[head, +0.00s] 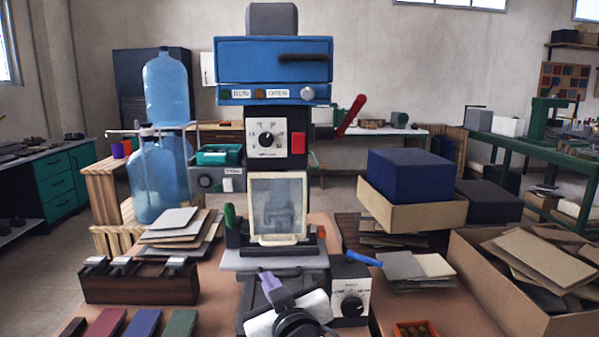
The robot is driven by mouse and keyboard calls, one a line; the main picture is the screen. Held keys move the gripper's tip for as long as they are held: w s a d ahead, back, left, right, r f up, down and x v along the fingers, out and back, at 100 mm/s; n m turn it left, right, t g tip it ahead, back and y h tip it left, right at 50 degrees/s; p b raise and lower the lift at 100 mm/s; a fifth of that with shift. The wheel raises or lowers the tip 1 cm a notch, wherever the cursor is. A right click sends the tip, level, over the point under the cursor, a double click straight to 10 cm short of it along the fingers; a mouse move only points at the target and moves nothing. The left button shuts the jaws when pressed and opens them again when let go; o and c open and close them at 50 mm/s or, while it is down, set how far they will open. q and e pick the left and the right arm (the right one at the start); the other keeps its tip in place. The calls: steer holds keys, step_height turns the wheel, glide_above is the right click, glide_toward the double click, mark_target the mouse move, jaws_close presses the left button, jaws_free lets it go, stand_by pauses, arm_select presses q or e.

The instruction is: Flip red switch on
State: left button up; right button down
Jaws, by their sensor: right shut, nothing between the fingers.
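A blue and black machine (274,60) stands upright at the centre of the bench. A small red block, seemingly the red switch (298,146), sits on its column just right of a white dial panel (266,139). A red-handled lever (351,115) sticks up and out from the machine's right side. My right gripper (268,280) is at the bottom centre, low in front of the machine's base. It is shut and empty, well below the red block and apart from it. My left gripper is out of view. Whether the switch is on cannot be told.
A clear guard (277,207) covers the lower column. A dial box (350,290) with a blue lever stands right of my gripper.

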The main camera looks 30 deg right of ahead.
mark_target(299, 139)
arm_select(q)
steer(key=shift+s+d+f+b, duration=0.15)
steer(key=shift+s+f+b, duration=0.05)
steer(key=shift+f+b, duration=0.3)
arm_select(e)
steer(key=s+d+r+m+t+h, duration=0.1)
steer(key=d+r+m+h, duration=0.2)
steer(key=r, duration=0.7)
steer(key=s+d+r+m+h, duration=0.1)
steer(key=d+r+m+h, duration=0.2)
steer(key=r, duration=0.8)
steer(key=shift+s+t+h, duration=0.3)
steer(key=shift+s+t, duration=0.05)
steer(key=shift+t, duration=0.05)
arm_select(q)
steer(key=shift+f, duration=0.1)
